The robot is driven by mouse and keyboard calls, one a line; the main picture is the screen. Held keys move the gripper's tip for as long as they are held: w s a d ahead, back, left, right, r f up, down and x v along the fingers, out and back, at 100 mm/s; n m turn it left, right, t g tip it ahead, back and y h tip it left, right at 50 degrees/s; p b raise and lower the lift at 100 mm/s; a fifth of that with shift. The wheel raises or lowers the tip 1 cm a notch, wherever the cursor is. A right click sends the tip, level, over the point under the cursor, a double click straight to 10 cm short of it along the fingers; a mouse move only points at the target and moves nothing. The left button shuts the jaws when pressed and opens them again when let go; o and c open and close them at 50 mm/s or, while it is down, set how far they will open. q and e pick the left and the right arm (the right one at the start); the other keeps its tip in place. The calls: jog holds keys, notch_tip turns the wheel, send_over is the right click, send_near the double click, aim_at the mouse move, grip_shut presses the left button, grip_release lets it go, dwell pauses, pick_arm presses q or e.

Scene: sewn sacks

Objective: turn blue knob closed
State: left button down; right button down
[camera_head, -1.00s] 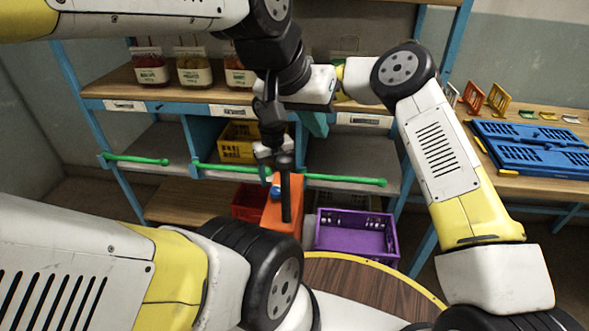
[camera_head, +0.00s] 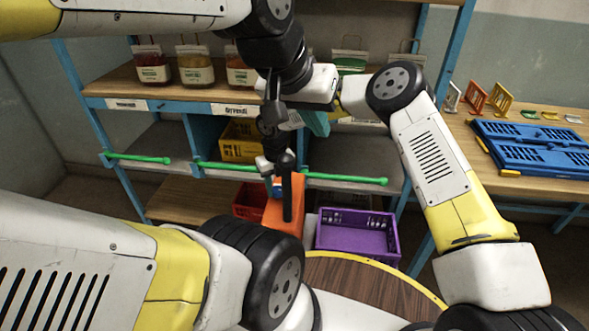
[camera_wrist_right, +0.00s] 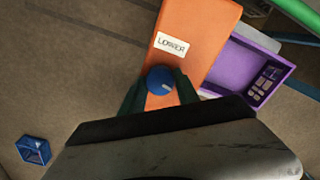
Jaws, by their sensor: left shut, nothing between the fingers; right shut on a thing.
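The blue knob (camera_wrist_right: 159,80) sits on the orange box (camera_wrist_right: 205,40), which also shows below the shelf in the head view (camera_head: 275,215). A pale mark shows on the knob's right side in the wrist view. My right gripper (camera_wrist_right: 157,88) has its dark green fingers on either side of the knob and is shut on it. In the head view the knob (camera_head: 277,190) is small and partly covered by that gripper's dark parts. My left gripper (camera_head: 317,123) has teal fingers, shut and empty, up and to the right of the knob, apart from it.
A purple crate (camera_head: 355,256) stands right of the orange box, and a red crate (camera_head: 252,195) behind it. A green rail (camera_head: 345,179) runs along the shelf front. A blue crate (camera_head: 535,147) lies on the right table.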

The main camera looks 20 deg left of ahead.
jog(key=shift+m, duration=0.3)
jog(key=m, duration=0.3)
jog(key=shift+m, duration=0.3)
jog(key=m, duration=0.3)
jog(key=shift+m, duration=0.3)
jog(key=m, duration=0.4)
jog(key=shift+m, duration=2.1)
jog(key=c, duration=0.9)
grip_release()
